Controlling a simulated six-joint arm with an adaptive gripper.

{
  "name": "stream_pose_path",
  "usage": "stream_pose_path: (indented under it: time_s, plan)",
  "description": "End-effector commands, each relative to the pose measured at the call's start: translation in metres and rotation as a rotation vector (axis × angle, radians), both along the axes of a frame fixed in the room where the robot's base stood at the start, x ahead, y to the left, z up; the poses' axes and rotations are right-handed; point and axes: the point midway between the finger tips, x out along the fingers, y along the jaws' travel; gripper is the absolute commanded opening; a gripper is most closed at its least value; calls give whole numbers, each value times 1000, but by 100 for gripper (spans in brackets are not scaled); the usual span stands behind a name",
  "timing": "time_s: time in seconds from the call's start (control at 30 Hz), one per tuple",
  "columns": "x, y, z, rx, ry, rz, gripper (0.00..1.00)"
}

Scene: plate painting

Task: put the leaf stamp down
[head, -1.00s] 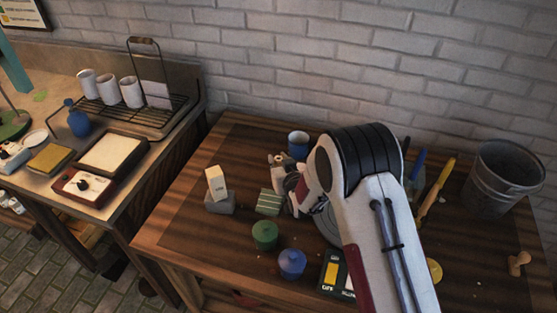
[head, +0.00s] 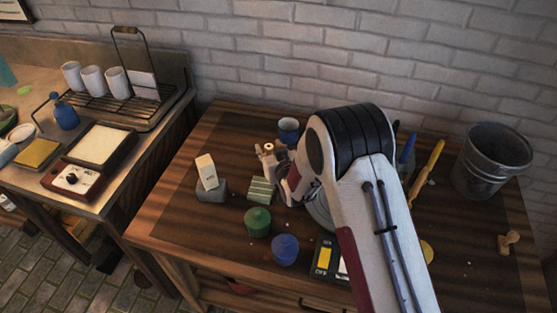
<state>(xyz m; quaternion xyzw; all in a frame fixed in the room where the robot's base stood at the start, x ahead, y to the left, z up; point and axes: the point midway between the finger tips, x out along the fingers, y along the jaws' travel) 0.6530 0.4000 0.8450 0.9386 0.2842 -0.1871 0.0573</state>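My gripper (head: 270,160) is over the left-middle part of the wooden table, mostly hidden by my own arm. A small tan knob (head: 268,147) shows at its end, perhaps a stamp handle; whether the fingers hold it is too small to tell. A green striped block (head: 261,190) sits just below the gripper in the picture. A small wooden stamp-like piece (head: 508,242) stands alone at the table's right side. Its face is hidden, so I cannot tell whether it bears a leaf.
A white block (head: 206,170) leans on a grey one. Green (head: 257,222) and blue (head: 285,250) pots stand at the front. A blue cup (head: 289,130) is behind my gripper. A metal bucket (head: 492,160) stands at the back right. The table's left front is bare.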

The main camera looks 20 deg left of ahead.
Motion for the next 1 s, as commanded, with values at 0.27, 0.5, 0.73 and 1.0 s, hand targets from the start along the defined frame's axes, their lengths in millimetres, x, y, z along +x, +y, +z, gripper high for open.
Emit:
stream_pose_path:
  time_s: [0.27, 0.5, 0.73, 1.0]
  plan:
    - [-20, -13, 11, 1, -2, 0, 37]
    - [-39, -26, 20, 0, 0, 0, 37]
    - [-58, -39, 30, 0, 0, 0, 37]
    - [-77, -51, 39, 1, -1, 0, 37]
